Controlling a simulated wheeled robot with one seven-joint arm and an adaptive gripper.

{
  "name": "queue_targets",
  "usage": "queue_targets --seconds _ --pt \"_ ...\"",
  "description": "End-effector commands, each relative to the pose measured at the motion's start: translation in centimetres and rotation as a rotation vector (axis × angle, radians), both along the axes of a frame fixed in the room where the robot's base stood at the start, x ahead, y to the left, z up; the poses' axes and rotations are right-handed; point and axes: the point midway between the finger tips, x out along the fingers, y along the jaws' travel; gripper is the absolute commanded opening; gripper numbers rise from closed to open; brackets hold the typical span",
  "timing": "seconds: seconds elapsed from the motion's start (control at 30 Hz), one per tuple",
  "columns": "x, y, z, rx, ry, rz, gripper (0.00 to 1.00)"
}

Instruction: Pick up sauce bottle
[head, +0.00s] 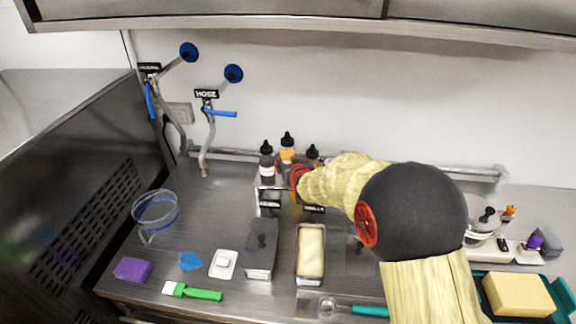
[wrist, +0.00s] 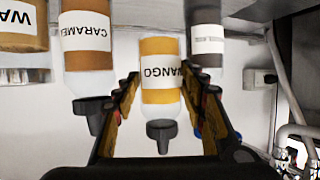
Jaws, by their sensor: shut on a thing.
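Several sauce bottles with black nozzle caps stand in a metal rack (head: 269,182) at the back of the counter. In the wrist view, which appears upside down, my gripper (wrist: 160,78) is shut on the mango bottle, one finger on each side. The caramel bottle (wrist: 88,48) and a dark bottle (wrist: 206,45) flank it closely. In the head view my arm hides most of the gripper.
A lidded metal bin (head: 261,249) and a pan of pale ice cream (head: 311,252) lie in front of the rack. A hose tap (head: 207,130) rises behind. A yellow block (head: 517,295) sits at right.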

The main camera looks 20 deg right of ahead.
Motion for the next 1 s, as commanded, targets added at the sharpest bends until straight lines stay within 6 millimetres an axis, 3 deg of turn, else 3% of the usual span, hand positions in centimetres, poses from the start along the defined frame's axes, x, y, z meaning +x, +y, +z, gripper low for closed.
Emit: queue_targets --seconds 0.27,0.6,1.0 --pt "-4.2 0.4 5.5 -0.001 -0.007 0.0 0.17" --pt "-10.1 0.9 7.7 0.0 -0.005 0.0 0.17" --pt "-12.7 1.2 8.7 0.001 -0.002 0.0 0.17"
